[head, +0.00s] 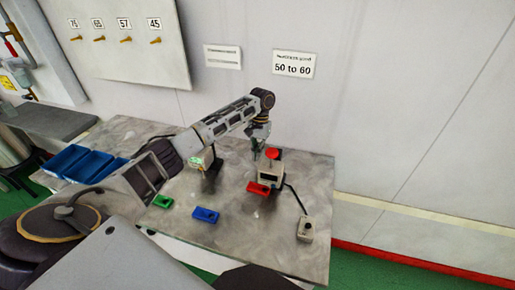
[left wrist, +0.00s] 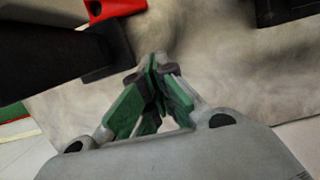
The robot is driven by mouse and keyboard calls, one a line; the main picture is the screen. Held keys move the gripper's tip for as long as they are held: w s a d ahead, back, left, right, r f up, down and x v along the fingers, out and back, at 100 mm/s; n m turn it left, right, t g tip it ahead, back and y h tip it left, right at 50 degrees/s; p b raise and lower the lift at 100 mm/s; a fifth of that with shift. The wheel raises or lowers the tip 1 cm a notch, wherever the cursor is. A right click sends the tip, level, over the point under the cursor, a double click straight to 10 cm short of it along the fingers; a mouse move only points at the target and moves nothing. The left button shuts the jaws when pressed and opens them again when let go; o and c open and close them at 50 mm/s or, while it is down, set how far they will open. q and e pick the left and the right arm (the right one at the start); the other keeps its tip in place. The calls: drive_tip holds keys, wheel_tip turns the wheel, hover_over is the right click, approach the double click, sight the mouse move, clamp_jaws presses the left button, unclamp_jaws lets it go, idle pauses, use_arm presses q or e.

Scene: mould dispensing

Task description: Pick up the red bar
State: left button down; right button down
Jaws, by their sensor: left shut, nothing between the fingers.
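The red bar (head: 258,188) lies on the grey table (head: 228,240), in front of the box with the red button. It has a dark hole, and part of it shows at the top left of the left wrist view (left wrist: 115,8). My left gripper (head: 255,154) is above the back of the table, beside the red button and behind the bar. In the left wrist view its green fingers (left wrist: 156,62) meet at the tips with nothing between them. It is apart from the bar. My right gripper is not in view.
A box (head: 270,175) with a red button (head: 272,154) stands right behind the bar. A green bar (head: 163,201) and a blue bar (head: 206,215) lie to its left. A small grey box (head: 305,229) is at right. Blue trays (head: 88,167) sit at far left.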

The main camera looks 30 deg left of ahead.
sight(252, 178)
use_arm(q)
drive_tip(key=x, duration=0.5)
drive_tip(key=shift+s+f, duration=0.15)
drive_tip(key=shift+f, duration=0.2)
drive_tip(key=shift+s+d+p, duration=0.1)
drive_tip(key=shift+s+p, duration=0.3)
drive_tip(key=shift+s, duration=0.4)
drive_tip(key=shift+s+d, duration=0.25)
drive_tip(key=shift+s, duration=0.85)
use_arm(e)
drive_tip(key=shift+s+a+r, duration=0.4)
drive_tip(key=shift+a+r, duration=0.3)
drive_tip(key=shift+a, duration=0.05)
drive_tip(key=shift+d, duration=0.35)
use_arm(q)
drive_tip(key=shift+p, duration=0.3)
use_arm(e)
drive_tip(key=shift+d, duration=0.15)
